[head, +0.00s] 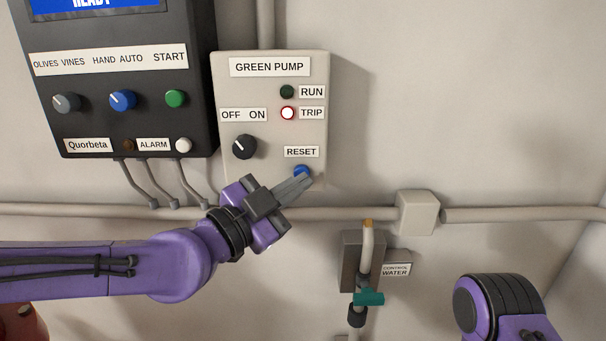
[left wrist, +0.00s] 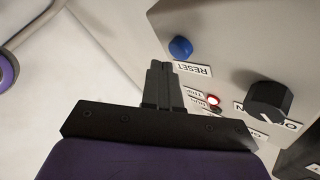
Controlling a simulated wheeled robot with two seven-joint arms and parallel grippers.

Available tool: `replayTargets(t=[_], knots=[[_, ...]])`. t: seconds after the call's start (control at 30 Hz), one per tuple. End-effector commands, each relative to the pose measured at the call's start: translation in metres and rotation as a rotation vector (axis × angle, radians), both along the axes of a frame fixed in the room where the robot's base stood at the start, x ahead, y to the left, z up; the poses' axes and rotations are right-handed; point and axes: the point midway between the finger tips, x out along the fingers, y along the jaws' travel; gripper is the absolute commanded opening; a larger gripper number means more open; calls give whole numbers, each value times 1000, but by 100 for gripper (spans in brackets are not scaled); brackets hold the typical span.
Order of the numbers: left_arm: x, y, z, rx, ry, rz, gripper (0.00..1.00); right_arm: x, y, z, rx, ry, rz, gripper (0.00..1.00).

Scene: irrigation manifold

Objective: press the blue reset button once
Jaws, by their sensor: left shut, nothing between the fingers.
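The blue reset button (head: 302,171) is at the bottom right of the pale green pump box (head: 228,88), under the RESET label. It also shows in the left wrist view (left wrist: 180,47), uncovered. My left gripper (head: 308,180) is shut and empty. In the head view its fingertips overlap the lower part of the button. In the left wrist view the fingertips (left wrist: 160,66) appear beside the button with a small gap. I cannot tell how far they are from the panel. The TRIP lamp (head: 288,113) is lit red-white, and the RUN lamp (head: 287,92) is dark green.
A black OFF/ON knob (head: 245,146) is left of the button. A dark control box (head: 130,80) hangs on the left. A pipe with a junction box (head: 417,212) runs below. A teal-handled tap (head: 369,297) is lower right. Part of my right arm shows at bottom right.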

Motion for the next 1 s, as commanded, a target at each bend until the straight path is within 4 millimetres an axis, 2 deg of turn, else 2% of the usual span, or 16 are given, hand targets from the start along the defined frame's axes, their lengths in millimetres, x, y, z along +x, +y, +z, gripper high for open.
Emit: replayTargets(t=[0.27,1.0], knots=[[8,0,-1,1,-1,0,0,0,0,-4,0,0,0,48],[13,0,0,0,0,0,0,0,0,-5,0,0,0,48]])
